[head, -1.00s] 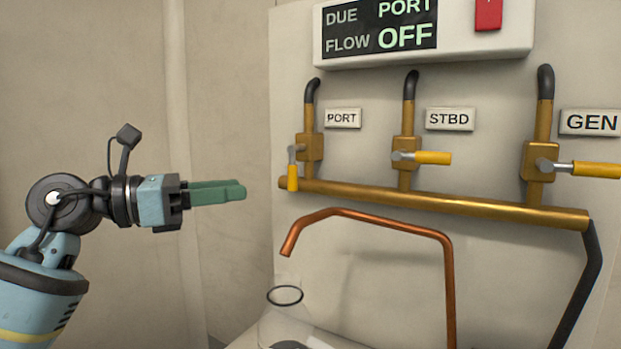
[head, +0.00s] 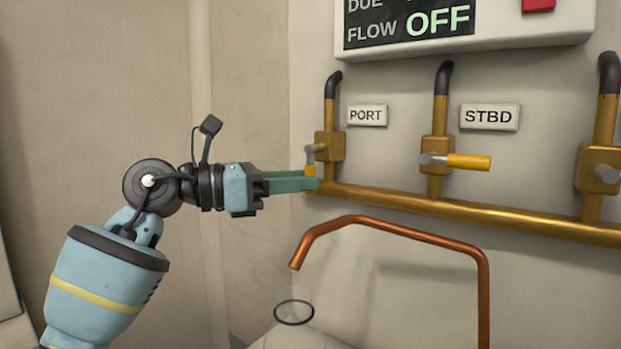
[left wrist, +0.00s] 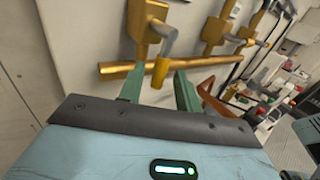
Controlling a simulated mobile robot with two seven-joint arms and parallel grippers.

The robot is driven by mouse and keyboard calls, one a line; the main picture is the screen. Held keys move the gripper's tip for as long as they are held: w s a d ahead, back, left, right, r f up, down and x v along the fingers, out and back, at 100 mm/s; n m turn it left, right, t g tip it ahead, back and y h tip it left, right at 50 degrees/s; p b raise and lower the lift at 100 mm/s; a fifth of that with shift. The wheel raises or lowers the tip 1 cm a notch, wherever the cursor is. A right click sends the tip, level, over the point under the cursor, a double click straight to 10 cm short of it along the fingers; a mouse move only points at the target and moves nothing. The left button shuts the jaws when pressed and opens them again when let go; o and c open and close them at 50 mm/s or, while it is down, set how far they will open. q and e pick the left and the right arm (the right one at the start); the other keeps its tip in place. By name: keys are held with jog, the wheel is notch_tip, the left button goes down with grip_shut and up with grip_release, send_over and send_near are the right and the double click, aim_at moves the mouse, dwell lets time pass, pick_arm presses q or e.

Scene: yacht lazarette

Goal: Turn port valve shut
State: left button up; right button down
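The port valve (head: 329,146) is a brass body on a vertical pipe beside the PORT label (head: 366,115). Its yellow-sleeved lever (head: 311,171) hangs straight down, in line with the pipe. In the left wrist view the lever (left wrist: 160,72) hangs between the two green fingertips, with a gap visible on each side. My left gripper (head: 309,183) is open at the lever's lower end, and its fingers hide that end in the head view. The same gripper (left wrist: 158,84) fills the lower wrist view.
The STBD valve (head: 436,150) has its lever (head: 468,161) sideways. A brass manifold (head: 450,207) runs below the valves. A copper spout (head: 400,228) curves over a clear container with a dark ring (head: 294,312). The display (head: 408,24) reads FLOW OFF.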

pick_arm(q)
jog(key=shift+x, duration=1.3)
jog(key=shift+c, duration=0.4)
grip_shut()
